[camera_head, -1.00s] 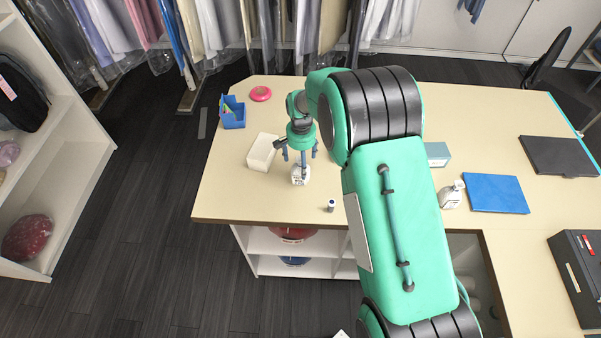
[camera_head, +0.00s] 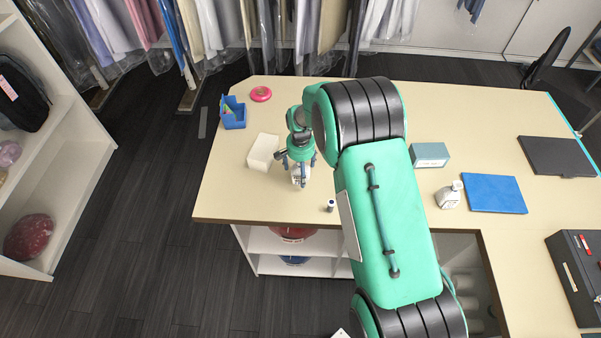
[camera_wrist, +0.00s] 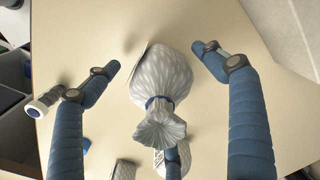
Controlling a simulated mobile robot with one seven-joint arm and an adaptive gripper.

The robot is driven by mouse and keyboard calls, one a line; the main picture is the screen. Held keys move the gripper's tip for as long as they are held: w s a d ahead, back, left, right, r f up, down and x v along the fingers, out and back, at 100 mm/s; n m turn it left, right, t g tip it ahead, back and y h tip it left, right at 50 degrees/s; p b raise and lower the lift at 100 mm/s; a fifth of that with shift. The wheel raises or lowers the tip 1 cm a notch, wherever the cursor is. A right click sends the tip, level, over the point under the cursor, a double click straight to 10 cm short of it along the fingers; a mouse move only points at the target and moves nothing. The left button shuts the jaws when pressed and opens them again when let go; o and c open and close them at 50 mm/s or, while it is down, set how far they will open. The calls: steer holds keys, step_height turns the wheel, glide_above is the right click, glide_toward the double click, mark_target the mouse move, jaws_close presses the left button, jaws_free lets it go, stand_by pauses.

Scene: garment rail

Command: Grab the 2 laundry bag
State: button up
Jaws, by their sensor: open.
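A small white patterned bag (camera_wrist: 160,80), gathered by a blue band at its neck, stands on the tabletop in the wrist view. It also shows in the head view as a small white shape (camera_head: 299,180), partly hidden under my gripper. My gripper (camera_wrist: 155,60) is open, with blue fingers spread to the left and right of the bag and apart from it. Another finger shows behind the tied neck at the bottom. In the head view my gripper (camera_head: 298,165) is low over the table, right around the bag. Any number on the bag cannot be read.
A white box (camera_head: 263,151) stands close on the left. A small white cylinder (camera_head: 330,205) is to the right, near the table's front edge. A blue holder (camera_head: 232,114), a pink ring (camera_head: 261,94), a teal box (camera_head: 430,154) and a white bottle (camera_head: 450,195) stand farther off.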

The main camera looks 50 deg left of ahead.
stand_by(0.5)
steer(key=c, duration=1.4)
steer(key=shift+a+r+b, duration=0.1)
steer(key=shift+r+b, duration=0.2)
steer(key=shift+r, duration=0.75)
steer(key=shift+s+d+r, duration=0.1)
steer(key=shift+d+r, duration=0.1)
steer(key=shift+r, duration=0.55)
steer(key=s+d, duration=0.2)
steer(key=d, duration=0.2)
steer(key=s+d+r+b, duration=0.1)
steer(key=s+d, duration=0.2)
steer(key=d, duration=0.2)
steer(key=s+d+b, duration=0.1)
steer(key=s+d, duration=0.2)
steer(key=d, duration=0.1)
steer(key=shift+d+r, duration=0.2)
steer(key=shift+r, duration=0.05)
